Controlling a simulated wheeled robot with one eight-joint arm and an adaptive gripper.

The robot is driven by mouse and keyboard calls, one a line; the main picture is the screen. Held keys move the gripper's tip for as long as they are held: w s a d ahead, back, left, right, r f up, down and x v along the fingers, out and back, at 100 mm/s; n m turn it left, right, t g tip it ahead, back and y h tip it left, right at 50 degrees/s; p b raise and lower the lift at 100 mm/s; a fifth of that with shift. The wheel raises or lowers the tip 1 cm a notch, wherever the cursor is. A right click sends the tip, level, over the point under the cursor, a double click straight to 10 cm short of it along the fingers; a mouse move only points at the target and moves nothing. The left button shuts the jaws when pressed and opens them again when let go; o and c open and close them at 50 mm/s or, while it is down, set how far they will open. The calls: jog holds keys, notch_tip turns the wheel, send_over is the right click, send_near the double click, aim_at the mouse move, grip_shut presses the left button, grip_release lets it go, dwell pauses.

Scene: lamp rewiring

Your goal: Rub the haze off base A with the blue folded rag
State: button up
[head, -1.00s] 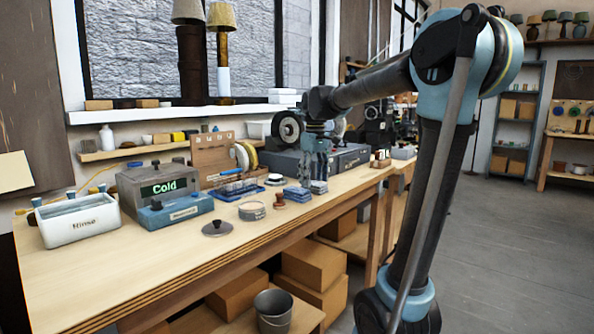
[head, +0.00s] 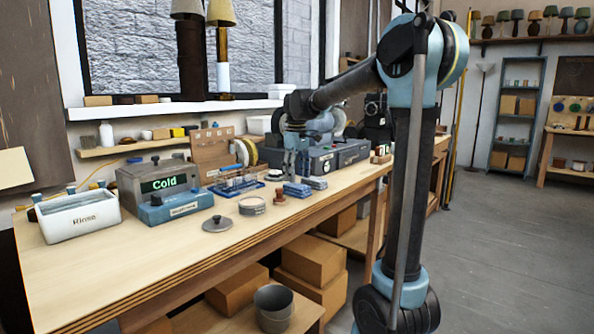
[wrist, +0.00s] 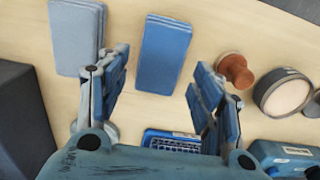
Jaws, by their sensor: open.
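The blue folded rag (head: 297,189) lies flat on the workbench; in the wrist view the blue rag (wrist: 164,55) shows ahead, between the lines of my fingers. A paler grey-blue folded rag (wrist: 76,38) lies to its left there, and this pale rag also shows in the head view (head: 316,183). My gripper (wrist: 158,72) is open and empty, its fingers on either side of the blue rag's near end in the picture. In the head view my gripper (head: 297,166) hangs over the rags, apparently above them. I cannot tell which thing is base A.
A brown knobbed piece (wrist: 235,70) and a round tin (wrist: 284,93) stand right of the rag. A blue wire tray (wrist: 172,140) lies close by. The Rinse tub (head: 80,216), Cold box (head: 160,184) and a lid (head: 216,224) stand left.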

aim_at(297, 185)
jog(key=shift+f, duration=2.15)
jog(key=shift+c, duration=0.2)
jog(key=c, duration=0.7)
jog(key=shift+r, duration=2.5)
